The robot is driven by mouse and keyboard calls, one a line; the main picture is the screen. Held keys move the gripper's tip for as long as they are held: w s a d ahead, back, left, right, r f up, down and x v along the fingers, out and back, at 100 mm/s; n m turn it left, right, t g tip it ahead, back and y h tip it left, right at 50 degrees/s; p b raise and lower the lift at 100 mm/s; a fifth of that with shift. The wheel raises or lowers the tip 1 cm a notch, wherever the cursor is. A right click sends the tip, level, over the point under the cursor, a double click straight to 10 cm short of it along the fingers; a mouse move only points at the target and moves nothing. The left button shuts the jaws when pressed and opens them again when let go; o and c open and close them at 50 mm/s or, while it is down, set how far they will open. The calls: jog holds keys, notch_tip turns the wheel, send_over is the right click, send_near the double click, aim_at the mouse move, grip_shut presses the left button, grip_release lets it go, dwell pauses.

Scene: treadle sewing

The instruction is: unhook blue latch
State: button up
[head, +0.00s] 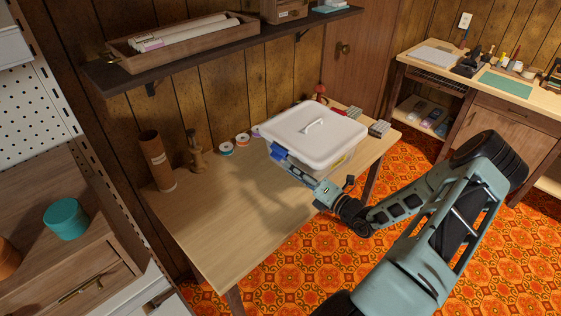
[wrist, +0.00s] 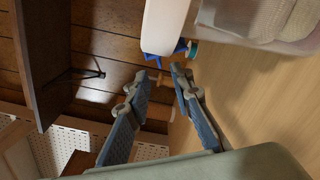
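A storage box with a white lid (head: 316,124) and clear sides stands on the wooden table (head: 214,212). A blue latch (head: 278,152) is on the left side of the box, just under the lid rim. In the wrist view the blue latch (wrist: 182,46) lies just beyond my fingertips, beside the white lid (wrist: 164,24). My gripper (wrist: 161,72) is open, with an empty gap between its blue-padded fingers. In the head view it is low at the box's front left, partly hidden by my wrist. I cannot tell whether a fingertip touches the latch.
Thread spools (head: 227,149), a wooden figure (head: 195,150) and a brown cylinder (head: 157,160) stand along the wall side of the table. A dark shelf (head: 225,45) hangs above. The table's left and front area is clear.

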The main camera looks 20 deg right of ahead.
aim_at(280, 156)
jog(key=x, duration=0.6)
jog(key=shift+s, duration=0.1)
jog(key=shift+c, duration=0.6)
grip_shut()
